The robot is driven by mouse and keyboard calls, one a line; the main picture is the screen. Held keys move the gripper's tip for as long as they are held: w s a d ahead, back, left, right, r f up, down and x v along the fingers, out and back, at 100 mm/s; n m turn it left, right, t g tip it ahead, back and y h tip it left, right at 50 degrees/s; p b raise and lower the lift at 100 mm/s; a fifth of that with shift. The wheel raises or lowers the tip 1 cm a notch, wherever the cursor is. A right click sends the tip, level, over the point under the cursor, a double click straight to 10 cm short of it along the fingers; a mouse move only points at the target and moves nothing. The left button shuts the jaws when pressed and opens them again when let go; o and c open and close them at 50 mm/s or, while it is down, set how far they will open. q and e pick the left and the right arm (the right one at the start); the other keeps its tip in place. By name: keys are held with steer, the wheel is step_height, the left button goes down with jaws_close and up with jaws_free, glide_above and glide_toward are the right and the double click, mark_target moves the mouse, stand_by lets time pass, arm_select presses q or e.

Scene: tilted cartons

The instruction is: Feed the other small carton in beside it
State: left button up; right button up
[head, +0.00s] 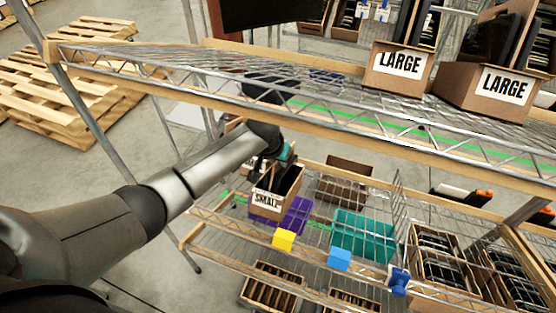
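A small open carton labelled SMALL (265,203) sits tilted on the lower wire shelf, at the purple mat (297,215), with dark items in it. My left gripper (283,160) is at the back top edge of this carton, under the upper shelf. Its fingers are small and partly hidden, so I cannot tell whether they are open or shut, or touch the carton. A brown carton (342,192) stands further back to the right; no label shows on it. My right gripper is not in view.
The upper wire shelf (330,118) hangs over my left forearm and carries two LARGE cartons (400,68). A teal mat (362,238) lies right of the purple one. Yellow (283,239) and blue (339,258) blocks sit on the front rail. Wire dividers and more cartons stand right.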

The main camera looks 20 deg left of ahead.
arm_select(q)
steer(key=shift+o, duration=1.3)
steer(key=shift+s+f, duration=0.15)
steer(key=shift+f, duration=0.05)
steer(key=shift+s+r, duration=0.15)
steer(key=shift+r, duration=0.45)
steer(key=shift+p+v, duration=1.05)
steer(key=shift+v, duration=2.2)
